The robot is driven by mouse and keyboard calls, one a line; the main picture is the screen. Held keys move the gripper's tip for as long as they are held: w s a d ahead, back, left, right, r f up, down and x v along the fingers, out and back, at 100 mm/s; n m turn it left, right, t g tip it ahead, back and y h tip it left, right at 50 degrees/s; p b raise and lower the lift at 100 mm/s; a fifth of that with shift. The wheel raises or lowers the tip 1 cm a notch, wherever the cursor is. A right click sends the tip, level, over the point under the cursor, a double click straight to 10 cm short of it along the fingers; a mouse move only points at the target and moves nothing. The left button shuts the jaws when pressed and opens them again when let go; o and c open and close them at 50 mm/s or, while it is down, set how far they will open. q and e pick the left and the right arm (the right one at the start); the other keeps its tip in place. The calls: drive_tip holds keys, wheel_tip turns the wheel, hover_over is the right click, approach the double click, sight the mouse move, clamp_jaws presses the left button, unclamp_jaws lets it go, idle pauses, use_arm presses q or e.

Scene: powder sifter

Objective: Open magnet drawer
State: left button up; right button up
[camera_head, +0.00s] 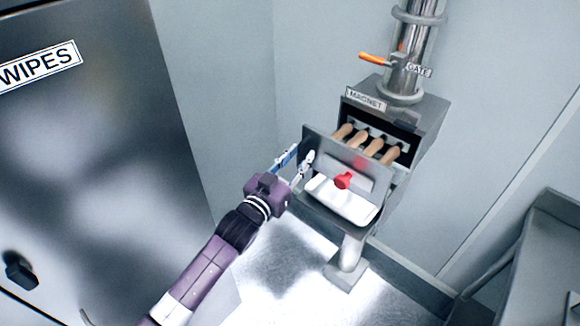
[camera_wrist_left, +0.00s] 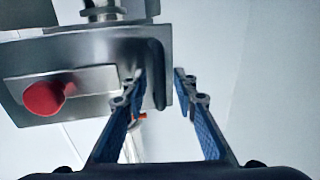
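The magnet drawer's metal front panel (camera_head: 318,150) stands out from the box labelled MAGNET (camera_head: 420,118). Several tan rods (camera_head: 374,147) show in the gap behind it. A red knob (camera_head: 343,180) is on the panel; it also shows in the left wrist view (camera_wrist_left: 44,97). My left gripper (camera_head: 299,157) is at the panel's left side edge. In the left wrist view its blue-padded fingers (camera_wrist_left: 159,80) are spread, with the panel's side edge (camera_wrist_left: 157,75) showing between them. I cannot tell whether they touch it. My right gripper is not in view.
A white tray (camera_head: 340,205) sits below the panel. Above are a vertical pipe (camera_head: 413,45) and an orange gate handle (camera_head: 374,58). A dark WIPES cabinet (camera_head: 90,150) stands at left. A grey metal surface (camera_head: 550,250) is at lower right.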

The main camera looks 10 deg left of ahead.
use_arm(q)
drive_tip(key=v, duration=1.1)
drive_tip(key=shift+s, duration=0.25)
drive_tip(key=shift+a+f, duration=0.1)
drive_tip(key=shift+a, duration=0.05)
drive_tip(key=s+a+f+n+g+y+b, duration=0.1)
drive_tip(key=s+a+f+g+y, duration=0.15)
drive_tip(key=f, duration=1.05)
drive_tip(key=s+a+f+g+y+b, duration=0.15)
drive_tip(key=s+a+f, duration=0.25)
drive_tip(key=f, duration=0.9)
drive_tip(key=s+a+f+n+g+y, duration=0.1)
drive_tip(key=s+a+f+g+y, duration=0.2)
drive_tip(key=f, duration=1.1)
drive_tip(key=s+a+f+g+b, duration=0.1)
drive_tip(key=s+a+f+g, duration=0.1)
drive_tip(key=s+f, duration=0.65)
drive_tip(key=s+a+f+g, duration=0.2)
drive_tip(key=s+f, duration=0.6)
drive_tip(key=s, duration=0.2)
drive_tip(key=s+f+g, duration=0.2)
drive_tip(key=s+f, duration=0.1)
drive_tip(key=s, duration=0.6)
drive_tip(key=s+a+f+g, duration=0.1)
drive_tip(key=s+f, duration=0.3)
drive_tip(key=s, duration=0.6)
drive_tip(key=shift+s+a+f+n+g+y+b, duration=0.2)
drive_tip(key=shift+n+g+y+b, duration=0.15)
drive_tip(key=shift+g, duration=0.35)
